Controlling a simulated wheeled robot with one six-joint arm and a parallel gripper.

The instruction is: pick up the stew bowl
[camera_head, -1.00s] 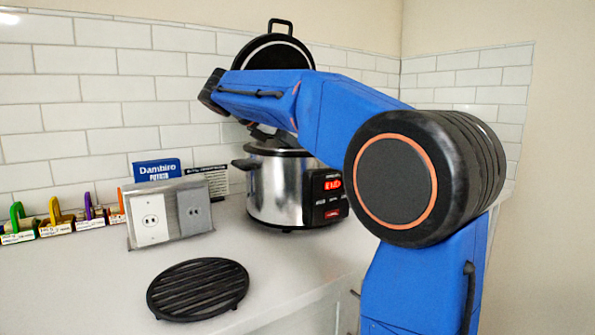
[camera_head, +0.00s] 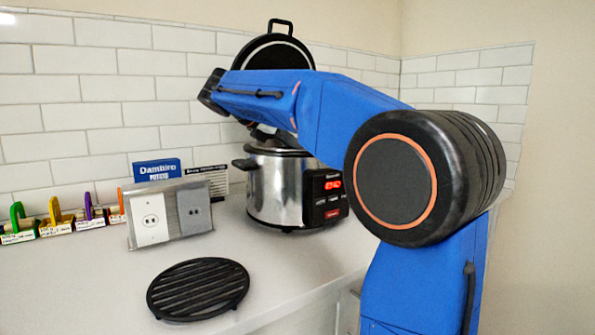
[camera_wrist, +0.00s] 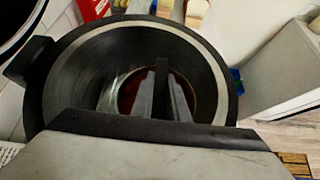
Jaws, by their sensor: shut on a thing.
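A silver cooker (camera_head: 272,188) with a dark rim and a lit red display stands on the counter under my arm. The wrist view looks down into its round grey inside (camera_wrist: 85,75). A red-brown round area, seemingly the stew bowl (camera_wrist: 127,92), shows low in the middle, largely hidden by my fingers. My gripper (camera_wrist: 162,85) reaches down into the cooker, its fingers shut on a narrow dark upright piece, seemingly part of the stew bowl. In the head view my arm hides the fingertips.
A black round grate (camera_head: 198,288) lies on the counter in front. A socket panel (camera_head: 170,213), a blue box (camera_head: 157,170) and several coloured clips (camera_head: 55,218) stand to the left. Tiled walls close off the back.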

